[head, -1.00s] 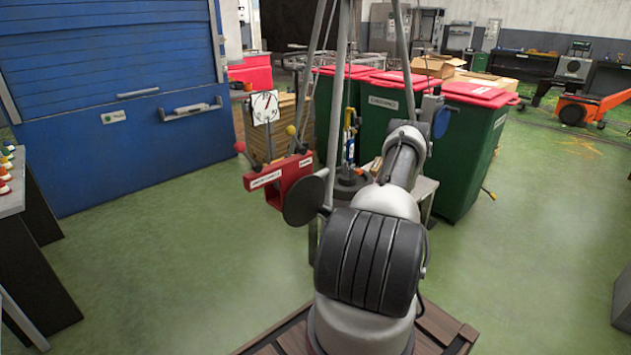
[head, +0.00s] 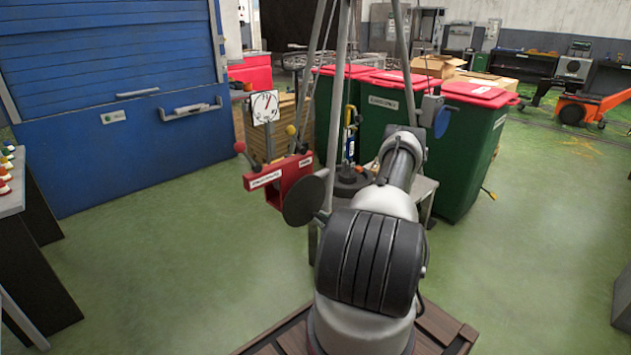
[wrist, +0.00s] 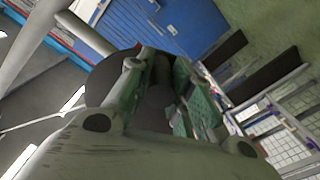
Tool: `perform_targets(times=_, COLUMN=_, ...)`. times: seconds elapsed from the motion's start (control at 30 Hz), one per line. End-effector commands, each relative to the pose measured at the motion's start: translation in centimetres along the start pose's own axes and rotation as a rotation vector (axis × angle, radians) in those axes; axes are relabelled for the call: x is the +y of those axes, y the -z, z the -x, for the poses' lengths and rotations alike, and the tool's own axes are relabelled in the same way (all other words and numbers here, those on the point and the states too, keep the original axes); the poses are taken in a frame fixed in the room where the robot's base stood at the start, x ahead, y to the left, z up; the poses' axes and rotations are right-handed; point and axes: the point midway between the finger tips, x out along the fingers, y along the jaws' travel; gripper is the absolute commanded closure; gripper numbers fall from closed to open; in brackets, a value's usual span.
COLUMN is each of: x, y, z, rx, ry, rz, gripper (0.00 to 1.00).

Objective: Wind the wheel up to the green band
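A white dial gauge (head: 265,107) with a thin needle stands behind the red labelled block (head: 277,183) in the head view. The needle's band is too small to read. A dark round disc (head: 304,201) is beside my arm; I cannot tell whether it is the wheel. My gripper is hidden behind my arm in the head view. In the wrist view my gripper (wrist: 166,62) shows two green-padded fingers apart, with a dark rounded surface (wrist: 155,100) between and behind them. I cannot tell whether they touch it.
The red block carries levers with red and yellow knobs. Metal poles rise close beside my arm. Green bins (head: 390,125) with red lids stand behind, and a blue shutter cabinet (head: 110,130) is at the left. A bench (head: 12,205) is at the left edge. The green floor between is clear.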

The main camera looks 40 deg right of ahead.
Motion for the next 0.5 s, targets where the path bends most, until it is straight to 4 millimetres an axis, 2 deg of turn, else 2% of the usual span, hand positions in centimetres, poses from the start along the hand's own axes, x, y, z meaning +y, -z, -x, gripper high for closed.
perform_targets(times=0.03, x=-0.55, y=-0.12, z=0.18, rx=-0.004, ry=0.009, rz=-0.006, gripper=0.70)
perform_targets(times=0.17, x=-0.47, y=-0.14, z=0.17, rx=-0.005, ry=0.007, rz=-0.005, gripper=0.46)
perform_targets(times=0.5, x=-0.12, y=-0.06, z=0.08, rx=-0.002, ry=0.002, rz=0.000, gripper=0.46)
